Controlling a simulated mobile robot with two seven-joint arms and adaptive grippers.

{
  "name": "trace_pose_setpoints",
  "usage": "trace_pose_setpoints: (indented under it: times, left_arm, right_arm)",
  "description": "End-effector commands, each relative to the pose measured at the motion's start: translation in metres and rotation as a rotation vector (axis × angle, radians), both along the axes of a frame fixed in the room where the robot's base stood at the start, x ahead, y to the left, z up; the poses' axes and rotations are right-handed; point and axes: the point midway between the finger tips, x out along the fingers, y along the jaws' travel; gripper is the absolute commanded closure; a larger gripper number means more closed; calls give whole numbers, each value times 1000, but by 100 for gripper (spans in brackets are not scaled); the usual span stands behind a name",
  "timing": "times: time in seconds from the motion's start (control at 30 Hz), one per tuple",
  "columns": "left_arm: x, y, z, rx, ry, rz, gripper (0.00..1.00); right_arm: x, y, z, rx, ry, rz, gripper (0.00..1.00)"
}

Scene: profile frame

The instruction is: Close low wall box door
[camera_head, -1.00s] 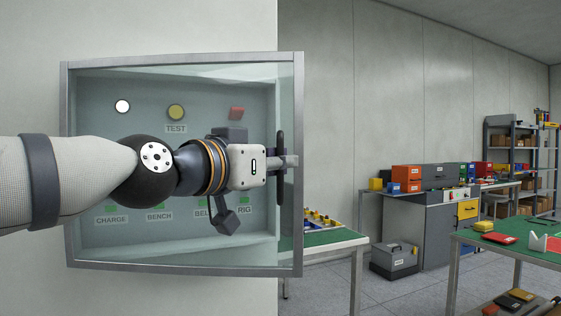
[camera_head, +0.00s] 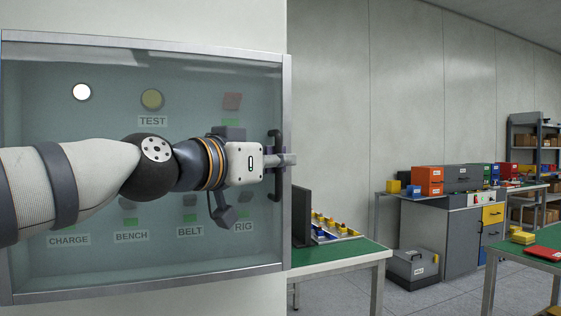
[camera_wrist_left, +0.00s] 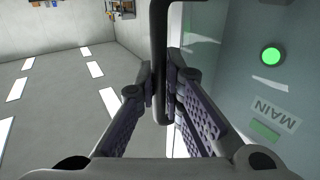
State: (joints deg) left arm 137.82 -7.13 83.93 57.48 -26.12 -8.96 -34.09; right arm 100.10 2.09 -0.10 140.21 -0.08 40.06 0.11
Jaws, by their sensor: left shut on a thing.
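The low wall box (camera_head: 60,45) is on the wall at the left in the head view. Its clear door (camera_head: 80,270) with a grey metal frame covers the front and looks about flush with the box; a small gap cannot be ruled out. The dark upright door handle (camera_head: 275,138) is at the door's right edge. My left gripper (camera_head: 278,161) is shut on this handle; in the wrist view the handle bar (camera_wrist_left: 158,50) stands between the fingers. My left arm hides part of the box's middle. My right gripper is not in view.
Through the door show a white lamp (camera_head: 82,92), a yellow button (camera_head: 152,99) and labels. Right of the wall edge is a green-topped table (camera_head: 345,253) with a dark panel on it. A grey cabinet (camera_head: 450,235) and shelves (camera_head: 525,160) stand further back.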

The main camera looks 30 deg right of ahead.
Motion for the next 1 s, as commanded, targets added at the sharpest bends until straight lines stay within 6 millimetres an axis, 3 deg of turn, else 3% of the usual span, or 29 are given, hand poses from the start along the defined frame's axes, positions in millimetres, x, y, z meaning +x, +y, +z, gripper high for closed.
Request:
trace_pose_setpoints:
  times: [0.07,0.1,0.13,0.53,0.9,1.0]
  left_arm:
    - [3,1,-3,3,0,4,100]
    - [3,1,-3,3,0,5,85]
    - [3,1,-3,3,0,5,78]
    - [0,9,-1,0,0,4,77]
    - [-30,93,-1,0,0,6,77]
    - [-35,107,-2,1,3,6,77]
  right_arm:
    - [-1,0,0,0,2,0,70]
    - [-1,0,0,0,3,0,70]
    - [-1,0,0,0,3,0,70]
    - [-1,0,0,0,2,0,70]
    - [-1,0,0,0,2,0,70]
    - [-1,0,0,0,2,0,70]
